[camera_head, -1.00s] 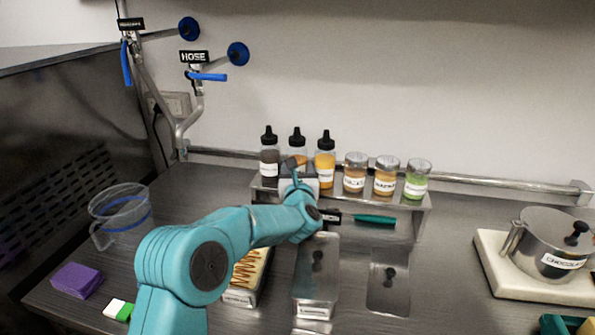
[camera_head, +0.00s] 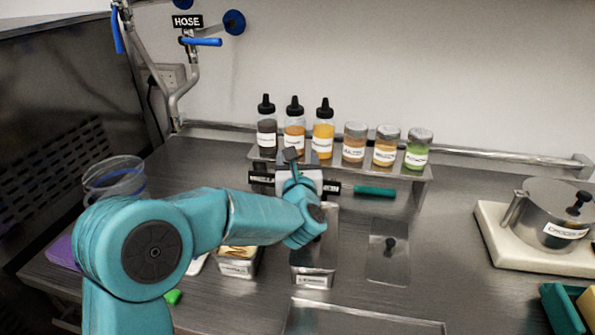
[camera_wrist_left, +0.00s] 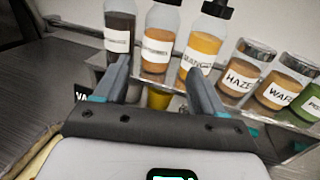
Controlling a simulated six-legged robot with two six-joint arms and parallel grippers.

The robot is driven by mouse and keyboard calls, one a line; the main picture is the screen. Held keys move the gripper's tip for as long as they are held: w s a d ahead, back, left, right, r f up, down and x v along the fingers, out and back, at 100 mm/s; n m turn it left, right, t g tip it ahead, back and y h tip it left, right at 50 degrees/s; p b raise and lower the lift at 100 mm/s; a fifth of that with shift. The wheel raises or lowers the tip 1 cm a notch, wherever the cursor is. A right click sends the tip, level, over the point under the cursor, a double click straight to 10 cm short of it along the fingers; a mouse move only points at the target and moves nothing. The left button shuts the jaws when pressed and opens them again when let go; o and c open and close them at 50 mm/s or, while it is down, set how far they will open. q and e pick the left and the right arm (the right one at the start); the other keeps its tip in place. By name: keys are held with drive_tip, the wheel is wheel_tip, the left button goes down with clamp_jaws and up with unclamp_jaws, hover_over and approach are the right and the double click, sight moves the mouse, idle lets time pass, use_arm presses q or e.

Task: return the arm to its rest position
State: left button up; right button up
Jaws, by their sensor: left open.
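My left arm comes in from the left in the head view, and its gripper (camera_head: 291,160) is in front of the bottle shelf. The left wrist view shows the two fingers of this gripper (camera_wrist_left: 158,88) spread apart, with nothing between them. The fingers point toward the sauce bottles, apparently without holding any. The head view shows the arm bent, with its wrist above the counter and part of the metal containers hidden behind it. My right gripper is not in view.
A shelf (camera_head: 340,175) holds three squeeze bottles (camera_head: 294,140) and three jars (camera_head: 386,152). Metal containers (camera_head: 313,276) stand below. A clear jug (camera_head: 113,178) is at the left, behind my arm. A pot (camera_head: 552,215) stands on a white base at the right.

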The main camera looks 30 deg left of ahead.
use_arm(q)
drive_tip(key=shift+v, duration=1.25)
